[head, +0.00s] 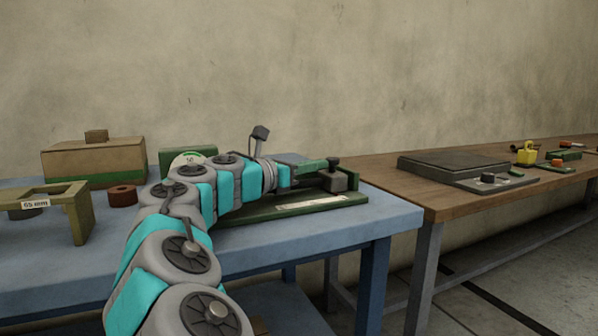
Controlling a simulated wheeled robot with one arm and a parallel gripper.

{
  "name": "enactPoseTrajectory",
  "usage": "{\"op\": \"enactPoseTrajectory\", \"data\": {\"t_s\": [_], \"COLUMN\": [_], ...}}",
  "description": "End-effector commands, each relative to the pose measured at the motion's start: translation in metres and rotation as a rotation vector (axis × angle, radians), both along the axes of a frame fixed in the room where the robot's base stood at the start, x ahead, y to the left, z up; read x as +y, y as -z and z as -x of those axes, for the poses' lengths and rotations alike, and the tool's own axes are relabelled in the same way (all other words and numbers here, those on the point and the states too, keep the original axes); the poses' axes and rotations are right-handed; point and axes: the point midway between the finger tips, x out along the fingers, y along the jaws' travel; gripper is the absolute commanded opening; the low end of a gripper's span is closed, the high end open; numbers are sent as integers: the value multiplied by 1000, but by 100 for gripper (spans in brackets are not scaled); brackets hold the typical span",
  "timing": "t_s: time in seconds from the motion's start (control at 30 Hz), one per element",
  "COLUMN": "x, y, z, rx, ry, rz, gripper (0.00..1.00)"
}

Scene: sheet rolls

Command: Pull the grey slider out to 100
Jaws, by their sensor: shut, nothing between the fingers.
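The grey slider (341,183) is a dark grey block with a black knob on top. It sits near the right end of a long green base (352,199) on the blue table. A pale scale strip (310,205) runs along the front of the base; its numbers are too small to read. My gripper (318,167) points right, just left of the slider's knob. It is shut with nothing in it. Whether its tips touch the slider I cannot tell. My arm hides the left part of the base.
On the blue table (388,216), an olive stand (75,207) marked 65 mm, a reddish-brown ring (123,195) and a brown box (95,162) stand left of my arm. A dial (188,159) stands behind it. A wooden table (455,205) with a dark flat device (453,166) is to the right.

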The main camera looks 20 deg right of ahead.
Motion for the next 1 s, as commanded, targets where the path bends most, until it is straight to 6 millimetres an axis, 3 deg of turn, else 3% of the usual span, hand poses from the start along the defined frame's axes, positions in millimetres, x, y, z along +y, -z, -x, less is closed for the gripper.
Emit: {"op": "enactPoseTrajectory", "data": {"t_s": [0.17,0.63,1.0], "x": [-11,-15,-34], "y": [0,-2,-1], "z": [-3,-4,-5], "rx": [0,1,3], "ry": [2,2,5], "rz": [0,0,1], "gripper": [0,0,0]}}
